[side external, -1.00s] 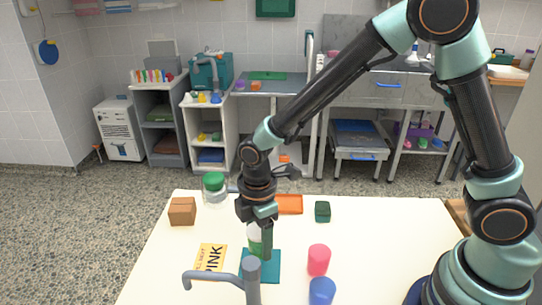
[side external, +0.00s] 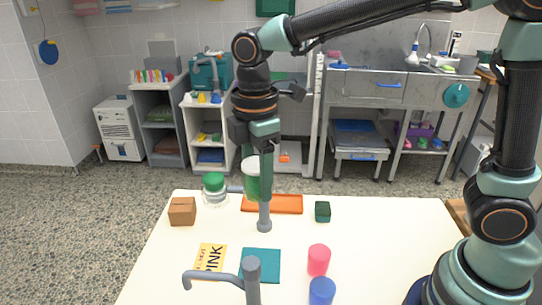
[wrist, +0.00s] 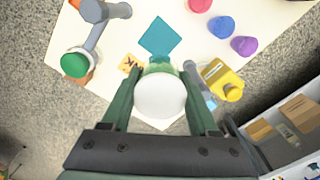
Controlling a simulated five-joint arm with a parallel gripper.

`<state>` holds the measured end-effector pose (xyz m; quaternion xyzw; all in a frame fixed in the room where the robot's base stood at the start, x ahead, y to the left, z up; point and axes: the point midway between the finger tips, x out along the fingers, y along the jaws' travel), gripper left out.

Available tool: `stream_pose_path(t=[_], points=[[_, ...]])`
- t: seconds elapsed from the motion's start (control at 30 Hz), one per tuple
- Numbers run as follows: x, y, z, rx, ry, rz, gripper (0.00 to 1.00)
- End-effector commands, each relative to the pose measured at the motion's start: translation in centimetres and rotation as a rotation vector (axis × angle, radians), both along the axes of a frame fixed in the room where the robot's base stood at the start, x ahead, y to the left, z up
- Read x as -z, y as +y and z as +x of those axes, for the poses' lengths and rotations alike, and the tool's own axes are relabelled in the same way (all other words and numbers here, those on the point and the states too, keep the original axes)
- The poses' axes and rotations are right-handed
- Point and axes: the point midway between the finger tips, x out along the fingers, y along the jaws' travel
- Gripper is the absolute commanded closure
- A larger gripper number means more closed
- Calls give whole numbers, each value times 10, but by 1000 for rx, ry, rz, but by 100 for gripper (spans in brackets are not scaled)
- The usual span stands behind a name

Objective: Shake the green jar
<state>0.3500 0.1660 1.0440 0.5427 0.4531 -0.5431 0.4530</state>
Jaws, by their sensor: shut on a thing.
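The green jar (side external: 251,184) has a white lid and is held upright between the fingers of my gripper (side external: 258,188), above the table. In the wrist view its white lid (wrist: 160,97) fills the space between the gripper's fingers (wrist: 158,76), with a little green body showing beyond it. The gripper is shut on the jar. A teal square mat (side external: 261,266) lies bare on the table, lower in the side view; it also shows in the wrist view (wrist: 158,38).
A green-lidded clear jar (side external: 214,190) and a brown box (side external: 182,211) stand at the left. An orange tray (side external: 287,205) lies behind a grey post (side external: 264,216). A dark green cube (side external: 322,211), red cup (side external: 319,260) and blue cup (side external: 322,291) stand to the right.

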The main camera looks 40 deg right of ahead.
Motion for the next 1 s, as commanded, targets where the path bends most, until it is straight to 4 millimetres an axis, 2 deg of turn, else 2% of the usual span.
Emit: stream_pose_path(t=[0.07, 0.1, 0.2, 0.23, 0.27, 0.3, 0.37, 0.5, 0.53, 0.57, 0.6, 0.67, 0.8, 0.83, 0.87, 0.9, 0.93, 0.97, 1.0], points=[[0, 0, 0, 0, 0, 0, 93], [0, 0, 0, 0, -1, 0, 51], [0, 0, 0, 0, -1, 0, 84], [-2, 0, 1, 0, -2, 1, 84], [-15, 1, 2, 0, -8, 4, 84], [-38, 1, 2, 0, -14, 7, 84], [-53, 1, 1, 0, -8, 4, 84], [3, -1, -2, 0, 9, -4, 84], [1, 0, 0, 0, 1, -1, 84], [-14, 1, 2, 0, -8, 4, 84], [-38, 1, 2, 0, -14, 7, 84], [-53, 1, 1, 0, -8, 4, 84], [3, -1, -2, 0, 9, -4, 84], [1, 0, 0, 0, 1, -1, 84], [-14, 1, 2, 0, -8, 4, 84], [-38, 1, 2, 0, -14, 7, 84], [-49, 1, 2, 0, -12, 6, 84], [-53, 1, 1, 0, -8, 4, 84], [-42, 0, 0, 0, 3, -1, 84]])
